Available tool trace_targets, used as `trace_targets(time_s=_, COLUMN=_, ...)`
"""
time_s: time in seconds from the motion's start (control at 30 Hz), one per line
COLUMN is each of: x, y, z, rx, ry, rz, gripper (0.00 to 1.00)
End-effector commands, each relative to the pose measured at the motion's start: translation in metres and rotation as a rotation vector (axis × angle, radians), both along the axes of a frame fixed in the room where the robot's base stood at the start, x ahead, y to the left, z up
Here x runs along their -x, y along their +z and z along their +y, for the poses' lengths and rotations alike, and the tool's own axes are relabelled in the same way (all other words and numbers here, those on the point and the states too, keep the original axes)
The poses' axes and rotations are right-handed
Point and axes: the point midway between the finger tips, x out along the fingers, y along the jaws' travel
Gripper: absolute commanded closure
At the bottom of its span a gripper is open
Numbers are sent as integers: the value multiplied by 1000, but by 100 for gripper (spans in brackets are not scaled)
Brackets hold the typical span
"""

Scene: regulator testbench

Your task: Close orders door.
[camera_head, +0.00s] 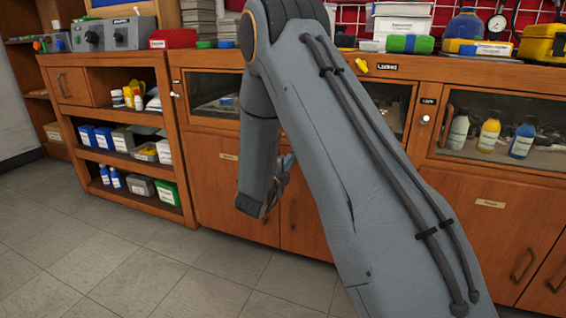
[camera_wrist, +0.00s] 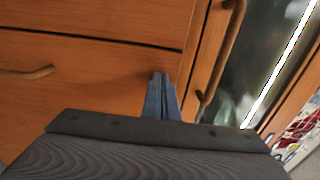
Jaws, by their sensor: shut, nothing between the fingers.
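Wooden cabinet doors line the bench in the head view. The lower left door (camera_head: 228,185) and the lower right door (camera_head: 480,225) carry small labels too small to read, so I cannot tell which is the orders door. Both look flush with the front. My gripper shows in the wrist view (camera_wrist: 160,78), with its blue-grey fingers shut and empty in front of a wooden front. A curved handle (camera_wrist: 222,55) is just right of the fingertips, apart from them. Another handle (camera_wrist: 28,72) is at the left. In the head view my arm hides much of the middle cabinet.
Open shelves (camera_head: 125,160) with boxes and bottles stand at the left. A glass-fronted compartment (camera_head: 492,128) with bottles is at the right. Bins and a yellow case (camera_head: 543,44) stand on the benchtop. The tiled floor (camera_head: 150,275) in front is clear.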

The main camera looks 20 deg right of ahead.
Motion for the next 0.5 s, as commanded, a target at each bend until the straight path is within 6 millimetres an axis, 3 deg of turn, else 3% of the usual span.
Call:
trace_targets(time_s=0.03, x=-3, y=3, z=-10, rx=-2, ry=-15, rz=-9, gripper=100)
trace_targets(time_s=0.23, x=5, y=4, z=-5, rx=-2, ry=-18, rz=-8, gripper=100)
trace_targets(time_s=0.5, x=40, y=5, z=31, rx=1, ry=-12, rz=-1, gripper=100)
